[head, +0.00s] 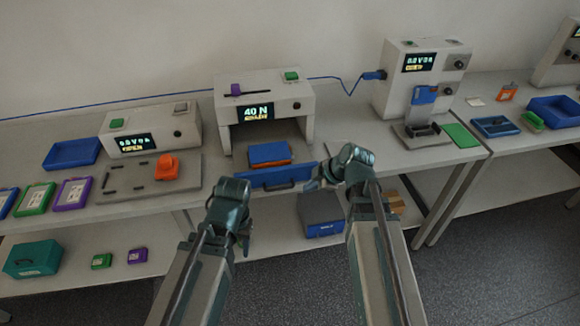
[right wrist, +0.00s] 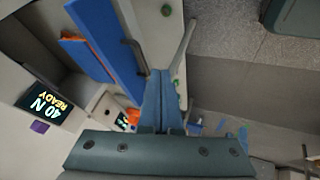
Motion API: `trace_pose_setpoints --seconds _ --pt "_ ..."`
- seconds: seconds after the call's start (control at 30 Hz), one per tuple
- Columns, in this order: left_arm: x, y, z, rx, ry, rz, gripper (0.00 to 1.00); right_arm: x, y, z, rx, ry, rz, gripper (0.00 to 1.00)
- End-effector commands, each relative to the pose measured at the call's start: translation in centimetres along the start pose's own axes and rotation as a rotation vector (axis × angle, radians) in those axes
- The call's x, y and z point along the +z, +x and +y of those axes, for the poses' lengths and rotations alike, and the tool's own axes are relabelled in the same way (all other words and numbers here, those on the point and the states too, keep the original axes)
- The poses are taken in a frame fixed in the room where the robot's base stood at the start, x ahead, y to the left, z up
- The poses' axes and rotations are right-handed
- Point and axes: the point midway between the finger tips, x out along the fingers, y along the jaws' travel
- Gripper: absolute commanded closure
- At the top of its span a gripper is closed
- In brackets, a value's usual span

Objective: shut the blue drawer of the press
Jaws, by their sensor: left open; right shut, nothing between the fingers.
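The press (head: 263,84) stands at the middle of the table, its display reading 40 N. Its blue drawer (head: 270,178) sticks out at the front, with a dark handle on its face. A blue block with orange under it (head: 268,153) lies behind the drawer front, in the press opening. My right gripper (head: 313,184) is shut and empty, its tips by the right end of the drawer front. In the right wrist view the shut fingers (right wrist: 160,95) are close to the drawer front (right wrist: 112,38) and handle; I cannot tell if they touch. My left gripper (head: 240,228) is open and empty, in front of the table, left of the drawer.
A device with an orange piece (head: 166,168) stands left of the press, and another device (head: 424,70) stands right. A blue tray (head: 70,154) and several coloured cases lie at the left. A grey-blue box (head: 320,215) is on the shelf below. Floor in front is clear.

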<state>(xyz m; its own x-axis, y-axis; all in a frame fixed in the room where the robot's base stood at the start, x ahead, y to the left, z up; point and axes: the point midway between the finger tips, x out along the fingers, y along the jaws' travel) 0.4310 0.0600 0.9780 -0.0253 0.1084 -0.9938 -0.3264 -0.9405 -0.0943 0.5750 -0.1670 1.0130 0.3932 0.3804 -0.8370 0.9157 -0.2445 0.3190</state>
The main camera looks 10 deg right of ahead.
Motion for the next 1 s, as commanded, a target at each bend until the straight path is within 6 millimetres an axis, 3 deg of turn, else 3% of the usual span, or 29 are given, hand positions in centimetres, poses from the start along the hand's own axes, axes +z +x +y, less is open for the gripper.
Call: trace_pose_setpoints --seconds 0.13,0.43,1.0 --pt "0.1 -0.7 -0.1 0.0 0.0 0.0 0.5 0.9 -1.4 1.9 0.057 -0.085 0.023 1.0" --pt "0.0 -0.1 0.0 0.0 0.0 0.0 0.5 1.1 -1.0 2.2 0.07 -0.115 0.029 1.0" --pt "-0.4 7.5 0.7 0.0 -0.001 0.0 0.5 1.0 8.6 2.7 0.068 -0.115 0.029 1.0"
